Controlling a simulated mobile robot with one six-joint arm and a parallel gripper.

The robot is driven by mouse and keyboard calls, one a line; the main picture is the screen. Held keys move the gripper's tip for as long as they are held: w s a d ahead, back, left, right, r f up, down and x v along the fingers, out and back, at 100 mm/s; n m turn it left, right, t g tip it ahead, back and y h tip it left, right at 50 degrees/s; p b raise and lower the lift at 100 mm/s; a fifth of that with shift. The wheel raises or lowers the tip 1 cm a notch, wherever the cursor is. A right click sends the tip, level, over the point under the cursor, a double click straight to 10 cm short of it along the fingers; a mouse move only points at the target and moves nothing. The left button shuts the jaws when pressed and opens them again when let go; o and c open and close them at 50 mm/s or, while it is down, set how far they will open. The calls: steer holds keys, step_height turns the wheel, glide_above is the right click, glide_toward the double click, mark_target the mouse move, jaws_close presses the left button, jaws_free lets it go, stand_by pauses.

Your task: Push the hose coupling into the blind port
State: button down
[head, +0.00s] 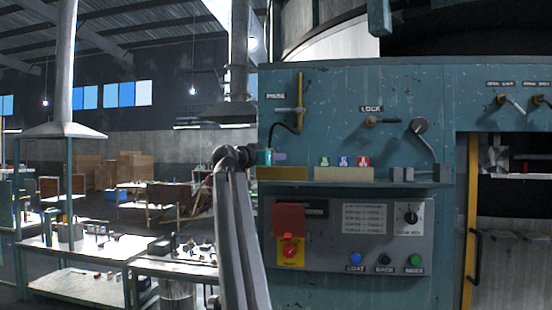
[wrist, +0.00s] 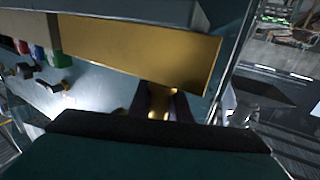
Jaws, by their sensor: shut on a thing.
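In the wrist view, the dark fingers of my gripper (wrist: 161,103) are shut around a small brass-coloured piece, which I take to be part of the hose coupling (wrist: 158,104). A large teal shape with a black edge fills the foreground and covers most of the fingers. In the head view, my arm ends at the left edge of the teal panel. A small teal cylinder (head: 265,158) is beside it, below the black hose (head: 287,127); the grip there is hidden. I cannot make out the blind port or whether the coupling touches it.
A brass block (head: 282,174) sits on the panel ledge (head: 385,184) just below; it also shows close to the fingers in the wrist view (wrist: 140,55). The PURGE lever (head: 290,110) is above. Red, blue and green tags (head: 344,161) stand to the right.

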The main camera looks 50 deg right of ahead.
steer(key=shift+f, duration=0.3)
steer(key=c, duration=1.6)
jaws_free()
steer(key=shift+o, duration=0.2)
steer(key=shift+a, duration=0.1)
steer(key=s+a+b, duration=0.2)
steer(key=a+b, duration=0.1)
steer(key=a, duration=1)
steer(key=shift+a+b, duration=0.25)
steer(key=shift+b, duration=0.05)
